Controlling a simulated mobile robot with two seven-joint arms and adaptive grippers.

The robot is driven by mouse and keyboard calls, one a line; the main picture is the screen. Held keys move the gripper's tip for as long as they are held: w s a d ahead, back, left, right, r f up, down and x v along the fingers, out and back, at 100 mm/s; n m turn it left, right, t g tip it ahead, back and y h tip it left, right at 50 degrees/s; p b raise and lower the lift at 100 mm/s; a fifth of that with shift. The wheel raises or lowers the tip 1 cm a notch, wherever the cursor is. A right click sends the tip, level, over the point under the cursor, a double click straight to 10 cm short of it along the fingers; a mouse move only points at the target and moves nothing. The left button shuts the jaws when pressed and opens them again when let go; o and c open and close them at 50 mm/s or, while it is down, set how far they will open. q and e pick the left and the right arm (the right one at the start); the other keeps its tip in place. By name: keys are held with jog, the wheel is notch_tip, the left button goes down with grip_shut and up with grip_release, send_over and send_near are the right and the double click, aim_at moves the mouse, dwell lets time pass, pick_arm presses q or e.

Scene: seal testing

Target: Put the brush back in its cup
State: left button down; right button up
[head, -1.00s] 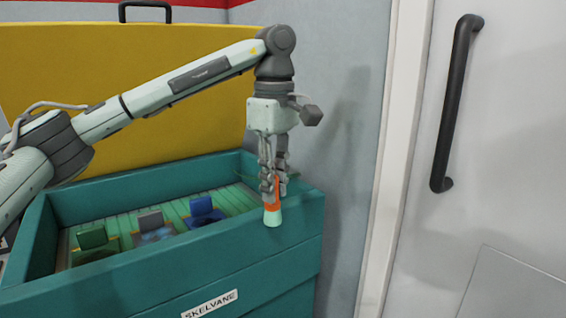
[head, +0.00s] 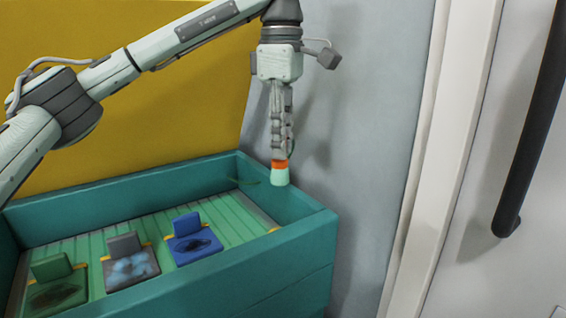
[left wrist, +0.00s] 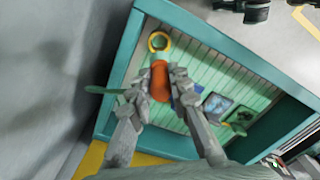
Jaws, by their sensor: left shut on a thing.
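The brush (head: 279,174) has an orange band and a pale mint end. My left gripper (head: 282,152) is shut on it and holds it pointing down, near the right end of the teal box (head: 320,232). In the left wrist view the brush's orange part (left wrist: 160,80) sits between the fingertips of my left gripper (left wrist: 158,85). A yellow ring (left wrist: 159,41), seemingly the cup's rim, stands inside a box corner, apart from the brush. In the head view only a small yellow bit (head: 273,230) shows there, mostly hidden by the front wall. My right gripper is not in view.
Green (head: 58,287), grey (head: 130,268) and blue (head: 195,243) pads with upright tabs lie on the box's slatted green floor. A yellow panel (head: 90,160) stands behind. A grey wall (head: 370,130) and a door with a black handle (head: 530,130) are at right.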

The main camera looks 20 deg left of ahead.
aim_at(282, 178)
pick_arm(q)
jog(key=shift+w+a+f, duration=0.15)
jog(key=shift+w+f, duration=0.3)
jog(key=shift+f, duration=0.4)
jog(key=f, duration=0.2)
jog(key=s+f, duration=0.1)
jog(key=f, duration=0.1)
jog(key=shift+f, duration=0.55)
jog(key=shift+w+f+b, duration=0.15)
jog(key=shift+f+b, duration=0.2)
jog(key=shift+b, duration=0.05)
notch_tip(282, 178, down, 4)
jog(key=b, duration=0.3)
jog(key=shift+r, duration=0.2)
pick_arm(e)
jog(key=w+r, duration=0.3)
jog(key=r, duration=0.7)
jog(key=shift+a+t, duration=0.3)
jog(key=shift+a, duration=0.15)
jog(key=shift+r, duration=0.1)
